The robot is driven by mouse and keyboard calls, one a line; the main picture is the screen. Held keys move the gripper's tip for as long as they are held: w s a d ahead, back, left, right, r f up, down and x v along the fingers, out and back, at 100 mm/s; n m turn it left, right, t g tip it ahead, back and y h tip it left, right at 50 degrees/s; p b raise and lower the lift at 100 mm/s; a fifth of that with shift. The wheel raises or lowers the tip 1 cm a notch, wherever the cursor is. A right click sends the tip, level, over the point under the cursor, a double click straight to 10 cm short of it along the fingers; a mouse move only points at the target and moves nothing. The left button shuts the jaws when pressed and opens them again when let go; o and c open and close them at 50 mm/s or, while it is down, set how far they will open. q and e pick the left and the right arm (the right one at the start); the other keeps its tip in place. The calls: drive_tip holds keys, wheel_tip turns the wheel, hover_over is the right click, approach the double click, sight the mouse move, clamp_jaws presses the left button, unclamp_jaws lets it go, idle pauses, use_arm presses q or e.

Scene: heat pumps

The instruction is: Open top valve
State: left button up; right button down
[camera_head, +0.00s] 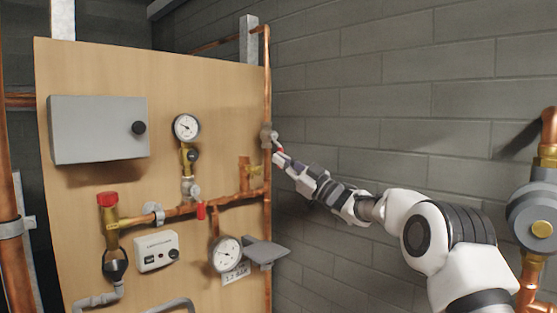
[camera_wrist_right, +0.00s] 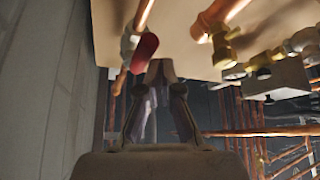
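The top valve (camera_head: 268,134) sits on the vertical copper pipe at the right edge of the wooden board. Its red handle (camera_wrist_right: 145,52) shows in the right wrist view, just left of my fingertips. My right gripper (camera_head: 281,158) reaches in from the right, close to the valve. In the wrist view the fingers of this gripper (camera_wrist_right: 161,70) come together at the tips, with nothing visible between them. The tips are beside the handle; I cannot tell whether they touch it. My left gripper is not in view.
The wooden board (camera_head: 85,195) carries a grey box (camera_head: 98,130), an upper gauge (camera_head: 186,127), a lower gauge (camera_head: 227,254) and a lower red-handled valve (camera_head: 201,211). A grey brick wall (camera_head: 400,110) stands behind my right arm. A pipe with a pump (camera_head: 535,215) stands at far right.

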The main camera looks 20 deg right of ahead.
drive_tip(key=shift+d+r, duration=0.1)
drive_tip(key=shift+d, duration=0.1)
wheel_tip(320, 180, up, 10)
drive_tip(key=shift+a, duration=0.25)
idle(0.4)
drive_tip(key=shift+d, duration=0.15)
drive_tip(key=shift+f, duration=0.25)
